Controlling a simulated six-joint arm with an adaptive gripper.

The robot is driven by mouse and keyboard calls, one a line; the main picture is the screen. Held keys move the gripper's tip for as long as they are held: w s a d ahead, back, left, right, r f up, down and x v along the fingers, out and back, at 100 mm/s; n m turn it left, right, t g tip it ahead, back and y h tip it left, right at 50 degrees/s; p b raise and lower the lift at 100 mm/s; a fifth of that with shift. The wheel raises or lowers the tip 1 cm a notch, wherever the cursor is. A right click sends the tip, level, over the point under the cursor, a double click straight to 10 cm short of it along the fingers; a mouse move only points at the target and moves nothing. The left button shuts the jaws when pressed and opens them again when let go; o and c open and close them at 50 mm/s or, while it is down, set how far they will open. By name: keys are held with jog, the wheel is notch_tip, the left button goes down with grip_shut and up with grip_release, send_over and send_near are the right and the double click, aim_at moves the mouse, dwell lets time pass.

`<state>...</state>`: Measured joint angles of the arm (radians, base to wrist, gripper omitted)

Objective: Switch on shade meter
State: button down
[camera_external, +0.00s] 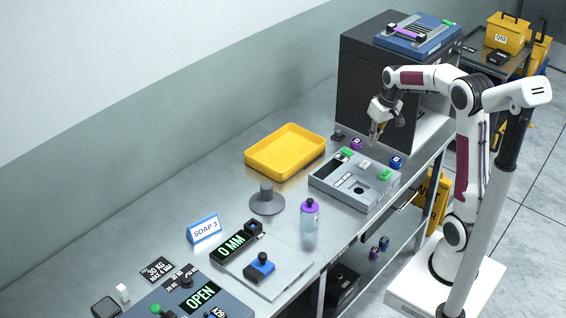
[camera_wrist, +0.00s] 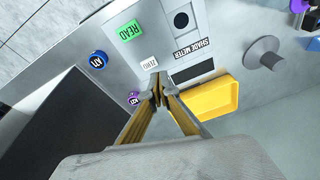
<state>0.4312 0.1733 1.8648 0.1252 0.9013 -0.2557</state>
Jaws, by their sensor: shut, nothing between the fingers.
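The shade meter (camera_external: 331,181) is a grey box on the bench, right of the yellow tray. In the wrist view its top (camera_wrist: 168,40) shows a green READ button (camera_wrist: 130,31), a white ZERO button (camera_wrist: 149,63), a round dark port (camera_wrist: 181,20) and a dark display (camera_wrist: 193,72). In the external view a green piece (camera_external: 347,152) sits at the box's back left corner; my fingers seem to hide it in the wrist view. My gripper (camera_external: 374,141) is shut and empty, pointing down near the meter's back edge. Contact cannot be told.
A yellow tray (camera_external: 286,150) stands left of the meter. Purple (camera_external: 356,144) and blue (camera_external: 396,162) labelled pots stand behind and right of it. A large dark cabinet (camera_external: 358,85) rises behind. A bottle (camera_external: 309,222) and grey round stand (camera_external: 267,202) are in front.

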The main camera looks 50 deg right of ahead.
aim_at(345, 150)
jog(key=w+d+r+n+t, duration=0.1)
jog(key=w+d+r+n, duration=0.1)
jog(key=w+d, duration=0.3)
jog(key=w, duration=0.3)
jog(key=shift+w+n, duration=0.4)
jog(key=x, duration=1.3)
jog(key=shift+f, duration=0.4)
